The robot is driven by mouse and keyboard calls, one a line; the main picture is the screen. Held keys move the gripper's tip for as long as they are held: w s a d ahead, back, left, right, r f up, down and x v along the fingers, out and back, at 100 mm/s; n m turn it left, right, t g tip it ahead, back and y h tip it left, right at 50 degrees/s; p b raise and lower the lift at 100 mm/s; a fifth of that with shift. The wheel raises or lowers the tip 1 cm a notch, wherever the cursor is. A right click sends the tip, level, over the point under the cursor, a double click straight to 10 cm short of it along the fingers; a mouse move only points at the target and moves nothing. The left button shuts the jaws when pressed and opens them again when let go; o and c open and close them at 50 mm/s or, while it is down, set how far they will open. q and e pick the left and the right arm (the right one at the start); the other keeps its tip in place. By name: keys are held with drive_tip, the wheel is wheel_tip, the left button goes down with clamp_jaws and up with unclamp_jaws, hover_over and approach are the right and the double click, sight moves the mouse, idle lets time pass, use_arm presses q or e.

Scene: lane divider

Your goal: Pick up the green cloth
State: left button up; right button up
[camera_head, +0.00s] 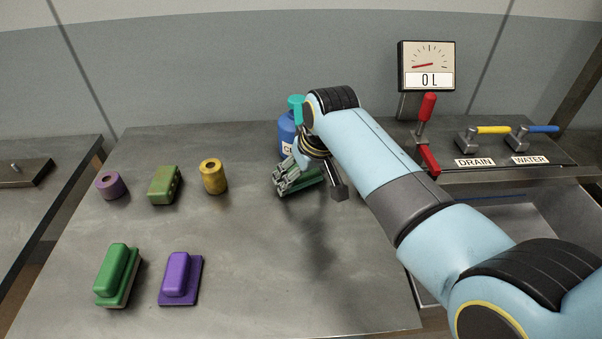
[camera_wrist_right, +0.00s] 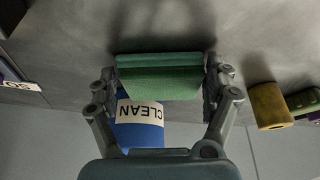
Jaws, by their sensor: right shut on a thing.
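The green cloth (camera_head: 311,178) is at the back of the grey metal table, partly hidden by my right gripper (camera_head: 288,176). In the right wrist view the cloth (camera_wrist_right: 160,82) looks like a folded green block between the two fingers of my right gripper (camera_wrist_right: 162,80), with a finger at each end. The right gripper is shut on it. The cloth is at or just above the tabletop; I cannot tell which. My left gripper is not in view.
A blue CLEAN bottle (camera_head: 287,134) stands just behind the cloth. A purple roll (camera_head: 111,186), a green sponge (camera_head: 164,186) and a yellow roll (camera_head: 213,177) stand at left. Green (camera_head: 117,273) and purple (camera_head: 180,278) brushes lie in front. A gauge (camera_head: 427,66) and levers are at right.

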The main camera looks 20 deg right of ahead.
drive_tip(key=shift+r, duration=0.65)
wheel_tip(320, 180, up, 3)
drive_tip(key=shift+f, duration=0.1)
drive_tip(key=s+d+r, duration=0.7)
drive_tip(key=s, duration=0.1)
drive_tip(key=shift+s+d, duration=0.35)
drive_tip(key=shift+d, duration=0.05)
